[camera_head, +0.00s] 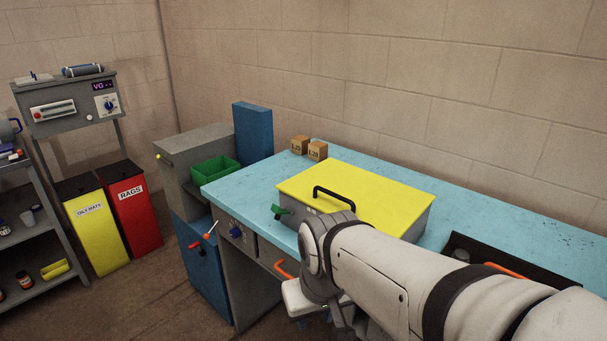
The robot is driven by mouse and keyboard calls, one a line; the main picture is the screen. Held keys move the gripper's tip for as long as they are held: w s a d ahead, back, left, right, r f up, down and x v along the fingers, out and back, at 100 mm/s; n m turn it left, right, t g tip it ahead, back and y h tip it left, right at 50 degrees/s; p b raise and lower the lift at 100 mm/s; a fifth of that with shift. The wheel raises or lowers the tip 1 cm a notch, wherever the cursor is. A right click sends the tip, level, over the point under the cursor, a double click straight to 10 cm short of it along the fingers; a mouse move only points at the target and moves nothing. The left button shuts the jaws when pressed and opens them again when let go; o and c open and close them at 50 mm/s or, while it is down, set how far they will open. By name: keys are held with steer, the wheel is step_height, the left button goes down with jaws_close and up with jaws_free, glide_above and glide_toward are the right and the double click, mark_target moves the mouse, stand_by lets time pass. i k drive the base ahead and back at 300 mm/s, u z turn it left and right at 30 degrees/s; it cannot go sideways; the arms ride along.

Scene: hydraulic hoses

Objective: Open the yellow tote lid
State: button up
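The yellow lid (375,188) lies flat and closed on a grey tote (408,224) on the light blue bench. A black bar handle (334,190) stands up near the lid's front left edge. A small green part (281,212) sticks out at the tote's left front corner; I cannot tell what it is. My arm reaches in from the lower right, and its wrist is in front of the tote, hiding part of its front. My gripper's fingers cannot be made out clearly below the wrist, so their opening is unclear. No contact with the lid or handle is visible.
A green open bin (214,170) and a blue upright box (254,134) stand left of the tote. Two small cartons (309,148) sit behind it. A dark tray (477,247) lies to the right, partly behind my arm. The bench behind the tote is mostly clear.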

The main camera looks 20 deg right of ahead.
mark_target(392, 207)
steer(key=z, duration=1.55)
steer(key=k, duration=1.05)
steer(key=u, duration=0.65)
steer(key=i, duration=0.95)
